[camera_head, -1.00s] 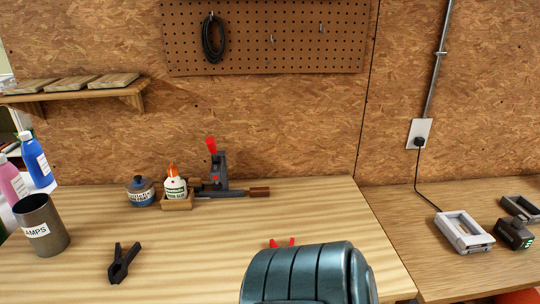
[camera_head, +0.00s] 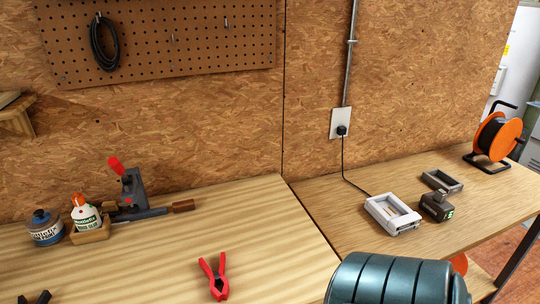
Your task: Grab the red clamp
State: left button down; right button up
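The red clamp (camera_head: 215,279) lies on the light wooden workbench (camera_head: 262,222), near the bench's front in the lower middle of the head view. Its two handles point away from me and its jaws point toward me. Nothing touches it. A rounded teal body part of mine fills the lower right, to the right of the clamp.
A black clamp (camera_head: 42,297) is cut off at the lower left. A charger (camera_head: 392,213) sits on the right bench. Bench around the clamp is clear.

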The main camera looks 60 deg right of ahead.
aim_at(217, 278)
jog(key=l+z, duration=0.15)
jog(key=z, duration=1.1)
jog(key=k+l+z, duration=0.15)
jog(key=l, duration=0.2)
jog(key=k+l+z, duration=0.15)
jog(key=l, duration=0.25)
jog(key=k+l+z, duration=0.15)
jog(key=l, duration=0.25)
